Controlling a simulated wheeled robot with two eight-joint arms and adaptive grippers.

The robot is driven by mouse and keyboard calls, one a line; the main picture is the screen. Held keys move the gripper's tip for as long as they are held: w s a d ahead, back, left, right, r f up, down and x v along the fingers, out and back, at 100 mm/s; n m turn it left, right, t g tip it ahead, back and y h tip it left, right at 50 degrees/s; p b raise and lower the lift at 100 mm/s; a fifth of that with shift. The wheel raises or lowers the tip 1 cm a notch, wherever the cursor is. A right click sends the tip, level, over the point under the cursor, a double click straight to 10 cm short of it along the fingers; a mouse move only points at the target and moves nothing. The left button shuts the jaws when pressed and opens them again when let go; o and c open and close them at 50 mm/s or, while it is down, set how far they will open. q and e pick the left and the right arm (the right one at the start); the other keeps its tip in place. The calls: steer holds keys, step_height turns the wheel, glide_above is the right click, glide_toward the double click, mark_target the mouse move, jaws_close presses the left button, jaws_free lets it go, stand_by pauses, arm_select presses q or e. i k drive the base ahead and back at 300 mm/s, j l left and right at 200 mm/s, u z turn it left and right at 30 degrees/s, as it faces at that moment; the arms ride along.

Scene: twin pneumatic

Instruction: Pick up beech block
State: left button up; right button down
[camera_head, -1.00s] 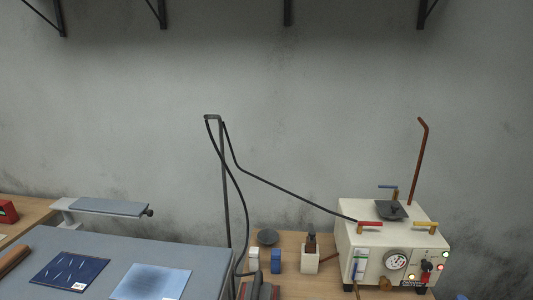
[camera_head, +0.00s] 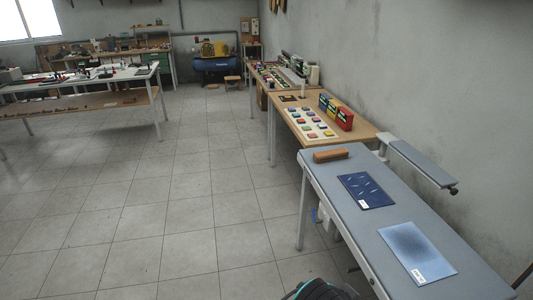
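A brown wooden block (camera_head: 330,156), which looks like the beech block, lies on the far end of the grey padded table (camera_head: 350,218) at the right. It is long, with a rounded top. Neither of my grippers shows in the head view. A dark rounded part of mine is at the bottom edge.
A dark blue patterned sheet (camera_head: 367,190) and a lighter blue sheet (camera_head: 416,252) lie on the grey table. A narrow padded arm board (camera_head: 422,165) stands on its right. Wooden benches (camera_head: 361,129) continue behind. The tiled floor (camera_head: 170,220) at left is clear.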

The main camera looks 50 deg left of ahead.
mark_target(331, 155)
steer(key=u, duration=1.25)
steer(key=i+j+u, duration=0.2)
steer(key=i, duration=0.45)
steer(key=i+u, duration=0.2)
steer(key=i, duration=0.4)
steer(key=i+l+u, duration=0.2)
steer(key=i, duration=0.45)
steer(key=i+l+u, duration=0.15)
steer(key=i, duration=0.5)
